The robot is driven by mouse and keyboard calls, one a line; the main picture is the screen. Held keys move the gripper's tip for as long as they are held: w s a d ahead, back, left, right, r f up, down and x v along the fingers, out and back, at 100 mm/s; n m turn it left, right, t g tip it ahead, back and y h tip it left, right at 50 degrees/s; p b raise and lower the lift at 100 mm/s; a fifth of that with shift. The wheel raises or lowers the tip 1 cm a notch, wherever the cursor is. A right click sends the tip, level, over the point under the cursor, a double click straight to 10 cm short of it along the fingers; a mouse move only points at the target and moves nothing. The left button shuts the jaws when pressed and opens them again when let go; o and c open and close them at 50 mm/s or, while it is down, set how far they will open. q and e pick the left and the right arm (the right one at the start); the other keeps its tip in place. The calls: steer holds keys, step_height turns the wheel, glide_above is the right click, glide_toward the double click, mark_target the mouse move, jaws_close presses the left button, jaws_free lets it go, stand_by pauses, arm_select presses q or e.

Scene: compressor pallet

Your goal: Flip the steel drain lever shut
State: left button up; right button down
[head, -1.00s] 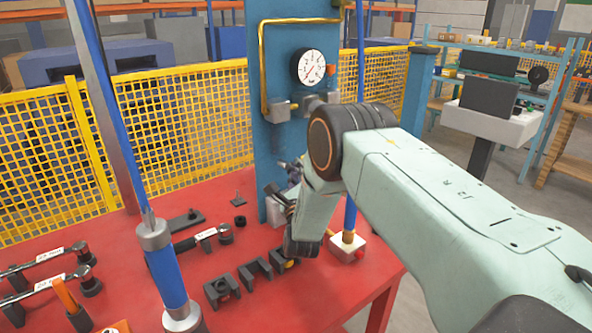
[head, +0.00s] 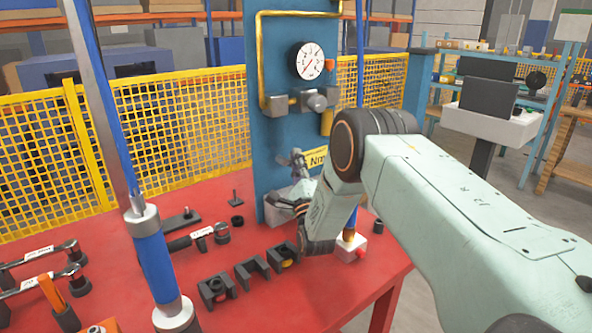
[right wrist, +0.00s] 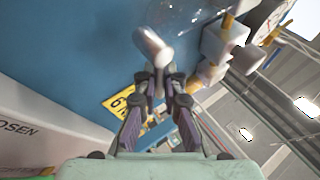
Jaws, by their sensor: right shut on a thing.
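The steel drain lever (right wrist: 152,47) shows in the right wrist view as a pale, rounded rod end in front of the blue panel. My right gripper (right wrist: 161,76) is shut on it, with both fingertips close together at its lower end. In the head view my right gripper (head: 298,165) is small and dark, against the lower part of the blue panel (head: 272,150). My own wrist partly covers that spot, and I cannot make out the lever's angle there. My left gripper is in neither view.
A dial gauge (head: 309,61) and brass pipe (head: 262,60) sit higher on the panel. A yellow label (head: 316,159) is behind my wrist. Black brackets (head: 217,289) and tools lie on the red table (head: 255,315). A yellow mesh fence (head: 190,120) stands behind.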

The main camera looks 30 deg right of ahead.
steer(key=shift+r+n+t+y+b, duration=0.25)
steer(key=shift+n+y, duration=0.2)
steer(key=shift+n, duration=0.3)
steer(key=shift+r+n+t+y+b, duration=0.1)
steer(key=shift+n+t+y+b, duration=0.1)
steer(key=shift+n+t+y, duration=0.4)
steer(key=shift+r+n, duration=0.1)
steer(key=shift+n, duration=0.15)
steer(key=c, duration=1.4)
jaws_free()
steer(key=shift+c, duration=0.2)
steer(key=v, duration=0.7)
steer(key=shift+s+f, duration=0.2)
steer(key=shift+s+a, duration=0.1)
